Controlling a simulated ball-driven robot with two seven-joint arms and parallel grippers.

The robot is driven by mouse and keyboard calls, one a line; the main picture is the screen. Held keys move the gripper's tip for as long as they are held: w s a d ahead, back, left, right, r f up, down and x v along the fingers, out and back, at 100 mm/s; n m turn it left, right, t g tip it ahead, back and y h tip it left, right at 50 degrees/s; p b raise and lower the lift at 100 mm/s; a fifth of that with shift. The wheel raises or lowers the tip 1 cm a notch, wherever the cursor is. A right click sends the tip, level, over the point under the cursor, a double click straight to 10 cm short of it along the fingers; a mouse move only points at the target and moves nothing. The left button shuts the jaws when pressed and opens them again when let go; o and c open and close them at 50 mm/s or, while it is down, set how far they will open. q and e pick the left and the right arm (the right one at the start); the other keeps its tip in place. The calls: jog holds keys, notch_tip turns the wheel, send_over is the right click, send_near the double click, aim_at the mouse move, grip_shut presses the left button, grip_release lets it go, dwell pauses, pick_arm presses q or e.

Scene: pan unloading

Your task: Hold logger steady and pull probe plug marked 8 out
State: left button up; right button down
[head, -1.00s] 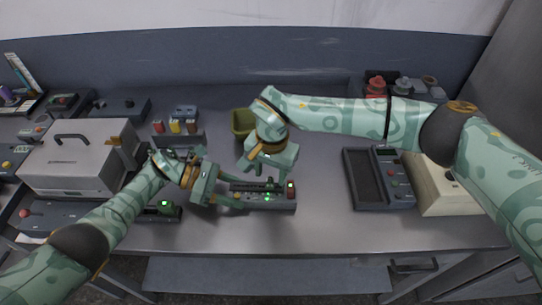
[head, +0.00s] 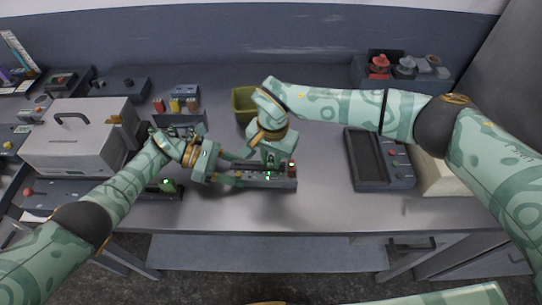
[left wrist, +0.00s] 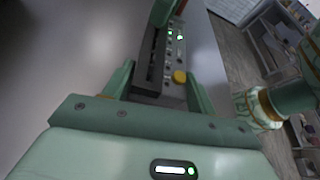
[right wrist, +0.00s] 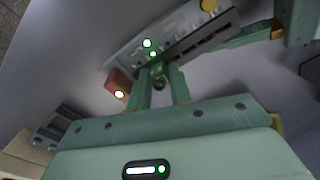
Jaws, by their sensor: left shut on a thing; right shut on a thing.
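The logger (head: 284,183) is a long grey box with green lights near the front of the bench. It also shows in the left wrist view (left wrist: 174,92) with a yellow knob. My left gripper (head: 236,171) is shut across the logger's left end. My right gripper (head: 270,166) points down at the logger's right part. It is shut on a small dark green probe plug (right wrist: 158,82) at the logger's edge. The fingers hide much of that plug, and its number cannot be read. A red block (right wrist: 117,84) with a lit spot sits beside it at the logger's end.
An olive bin (head: 240,104) stands behind my right gripper. A dark tray device (head: 361,160) lies to the right. A grey case (head: 78,140) and a small unit with a green light (head: 167,187) are to the left. Bench between logger and tray device is clear.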

pick_arm(q)
jog(key=shift+s+a+f, duration=0.1)
jog(key=shift+s+f, duration=0.1)
jog(key=shift+f, duration=0.1)
pick_arm(e)
jog(key=shift+r, duration=0.65)
jog(key=shift+s+r, duration=0.2)
jog(key=shift+r, duration=1.1)
pick_arm(q)
jog(key=o, duration=1.2)
jog(key=shift+o, duration=0.4)
jog(key=shift+s+r, duration=0.1)
jog(key=shift+r, duration=0.05)
pick_arm(e)
jog(key=shift+s+r, duration=0.1)
jog(key=shift+s, duration=0.15)
jog(key=shift+w, duration=0.1)
pick_arm(q)
jog(key=shift+w, duration=0.25)
pick_arm(e)
jog(key=shift+w, duration=0.15)
